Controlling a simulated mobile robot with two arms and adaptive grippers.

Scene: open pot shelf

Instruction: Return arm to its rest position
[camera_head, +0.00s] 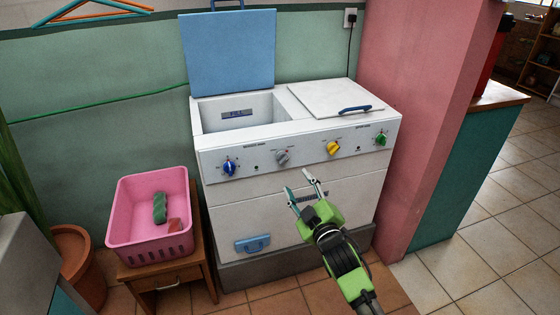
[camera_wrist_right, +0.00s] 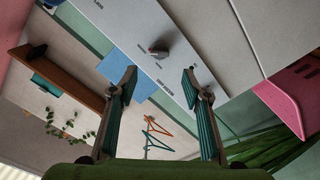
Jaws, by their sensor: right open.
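My right gripper (camera_head: 305,192) is open and empty in front of the white washing machine (camera_head: 240,203), below its row of knobs. In the right wrist view its two fingers (camera_wrist_right: 160,90) stand apart with nothing between them. That view looks up past a grey knob (camera_wrist_right: 158,50) on the machine's panel. My right arm reaches in from the bottom of the head view. My left gripper does not show in either view.
The machine's blue lid (camera_head: 230,52) stands raised over an open tub. A pink basket (camera_head: 150,205) with a green item sits on a small wooden stand (camera_head: 170,277) at left. A pink wall (camera_head: 418,90) stands close at right. Tiled floor (camera_head: 490,240) is clear beyond it.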

